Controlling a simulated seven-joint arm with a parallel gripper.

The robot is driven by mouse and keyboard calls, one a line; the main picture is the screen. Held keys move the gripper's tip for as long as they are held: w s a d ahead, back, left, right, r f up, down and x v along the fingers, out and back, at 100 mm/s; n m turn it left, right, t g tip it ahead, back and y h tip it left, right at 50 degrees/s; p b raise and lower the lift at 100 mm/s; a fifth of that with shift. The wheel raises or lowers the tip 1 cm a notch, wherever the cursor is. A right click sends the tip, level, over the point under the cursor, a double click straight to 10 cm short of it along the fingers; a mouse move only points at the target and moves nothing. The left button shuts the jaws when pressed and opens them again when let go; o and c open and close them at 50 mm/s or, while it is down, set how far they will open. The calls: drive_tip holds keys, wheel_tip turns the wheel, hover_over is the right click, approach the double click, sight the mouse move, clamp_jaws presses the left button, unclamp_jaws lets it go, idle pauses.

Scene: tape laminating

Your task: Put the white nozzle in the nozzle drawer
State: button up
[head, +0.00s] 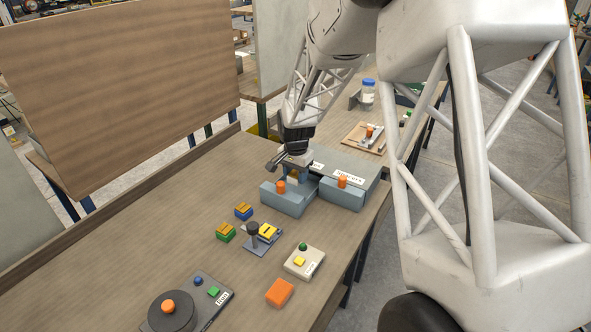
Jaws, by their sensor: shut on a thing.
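My gripper (294,176) points down over the left blue-grey drawer (288,204) of the drawer box, just behind its orange knob (281,187). It is shut on a small pale piece, which looks like the white nozzle (292,180); its shape is mostly hidden by the fingers. The left drawer stands out from the box (345,163). The right drawer (342,198), also with an orange knob, sits beside it. The white labels on the box are too small to read surely. The inside of the left drawer is largely hidden.
Nearer on the table are a small stand (262,240) with yellow piece, blue (243,212) and green blocks, a button box (304,263), an orange block (280,292) and a dark turntable (172,312). A wooden tray (366,138) and blue-lidded jar (368,92) stand behind. The table's left is clear.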

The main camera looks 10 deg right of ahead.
drive_tip(key=shift+f, duration=1.2)
drive_tip(key=shift+f, duration=0.8)
idle(1.1)
drive_tip(key=o, duration=1.1)
drive_tip(key=shift+c, duration=0.2)
drive_tip(key=shift+r, duration=0.15)
drive_tip(key=shift+r, duration=3.8)
